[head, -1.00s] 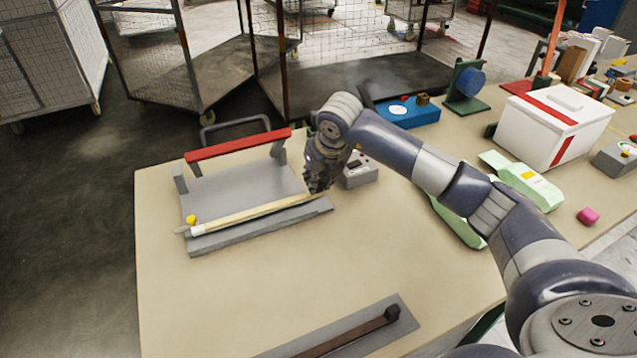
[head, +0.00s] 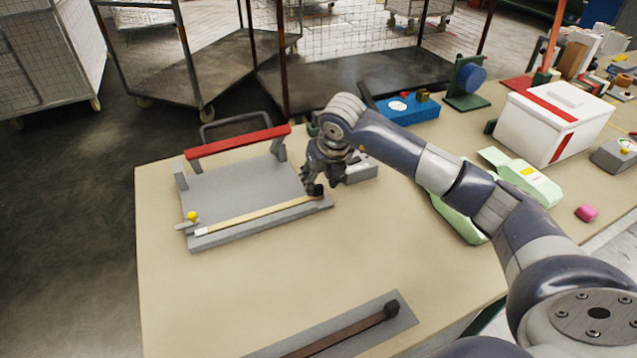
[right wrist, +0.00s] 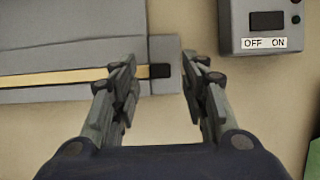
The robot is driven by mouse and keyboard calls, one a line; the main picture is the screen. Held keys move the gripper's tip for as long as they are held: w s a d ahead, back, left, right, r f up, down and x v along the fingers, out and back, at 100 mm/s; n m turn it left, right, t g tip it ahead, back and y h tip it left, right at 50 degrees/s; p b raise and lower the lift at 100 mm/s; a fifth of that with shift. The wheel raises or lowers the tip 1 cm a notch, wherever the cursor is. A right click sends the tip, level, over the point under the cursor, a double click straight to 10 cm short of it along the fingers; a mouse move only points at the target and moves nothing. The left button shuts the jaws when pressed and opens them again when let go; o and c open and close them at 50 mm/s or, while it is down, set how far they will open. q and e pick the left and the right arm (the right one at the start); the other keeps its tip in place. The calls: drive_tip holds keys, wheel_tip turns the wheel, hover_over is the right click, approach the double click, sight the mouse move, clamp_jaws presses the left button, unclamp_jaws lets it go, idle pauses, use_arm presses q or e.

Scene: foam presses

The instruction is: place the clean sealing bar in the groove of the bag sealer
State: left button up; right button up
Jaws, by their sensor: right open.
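The clean sealing bar (head: 258,215) is pale cream with a white left end and a black right end. It lies along the front of the grey bag sealer (head: 235,190), apparently in its groove. The sealer's red-handled arm (head: 238,144) is raised at the back. My right gripper (head: 315,188) is at the bar's right end. In the right wrist view, the fingers of the right gripper (right wrist: 159,68) are open, one on each side of the black end (right wrist: 160,71), with gaps visible. A brown bar (head: 345,334) with a dark knob lies on a grey tray at the front.
A grey OFF/ON switch box (head: 361,172) stands close to the right of the sealer. A blue box (head: 408,110), a white box with red bands (head: 553,122) and pale green items (head: 530,182) are farther right. The table's middle front is clear.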

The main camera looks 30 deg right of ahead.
drive_tip(key=b+v, duration=0.1)
drive_tip(key=v, duration=0.9)
